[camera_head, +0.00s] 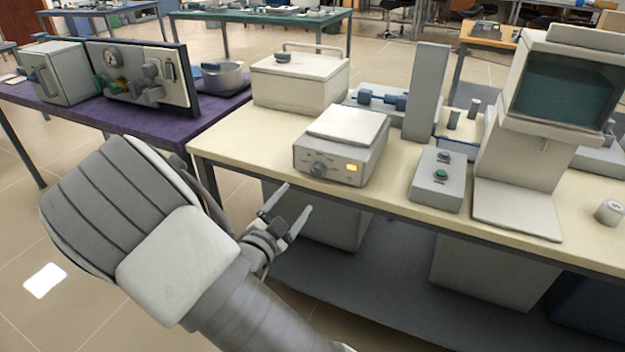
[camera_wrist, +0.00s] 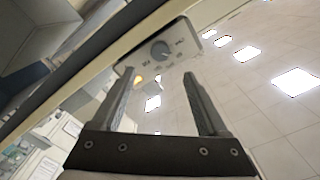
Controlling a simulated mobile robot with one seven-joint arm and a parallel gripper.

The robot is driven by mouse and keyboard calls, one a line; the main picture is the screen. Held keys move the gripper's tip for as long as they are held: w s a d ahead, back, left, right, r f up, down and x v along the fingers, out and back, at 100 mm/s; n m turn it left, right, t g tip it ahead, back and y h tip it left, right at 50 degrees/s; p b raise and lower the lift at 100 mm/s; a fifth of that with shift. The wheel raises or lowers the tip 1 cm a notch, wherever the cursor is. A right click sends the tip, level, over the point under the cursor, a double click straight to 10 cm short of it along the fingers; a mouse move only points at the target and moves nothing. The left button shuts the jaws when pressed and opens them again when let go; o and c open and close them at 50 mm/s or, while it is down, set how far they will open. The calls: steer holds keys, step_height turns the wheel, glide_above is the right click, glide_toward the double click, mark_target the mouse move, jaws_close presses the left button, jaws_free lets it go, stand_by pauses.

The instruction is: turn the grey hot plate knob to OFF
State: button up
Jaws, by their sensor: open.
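The grey hot plate knob (camera_head: 318,170) is on the front panel of a white hot plate (camera_head: 349,131), left of a lit amber display. The hot plate stands near the front edge of the cream bench. In the wrist view the knob (camera_wrist: 160,50) shows beyond the fingertips, with a pointer mark too small to read. My gripper (camera_head: 295,205) is open and empty, in front of the bench edge, below and left of the knob and apart from it. Both fingers of my gripper (camera_wrist: 158,78) show in the wrist view, with the knob roughly in line with the gap between them.
A grey box with a green button (camera_head: 440,175) stands right of the hot plate. A white lidded box (camera_head: 298,80) is behind it to the left. The cream bench's front edge (camera_head: 400,215) runs close to my gripper. A purple bench (camera_head: 120,125) stands at left.

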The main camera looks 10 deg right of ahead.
mark_target(315, 173)
steer(key=b+x, duration=0.2)
steer(key=x, duration=0.9)
steer(key=shift+a, duration=0.1)
jaws_close()
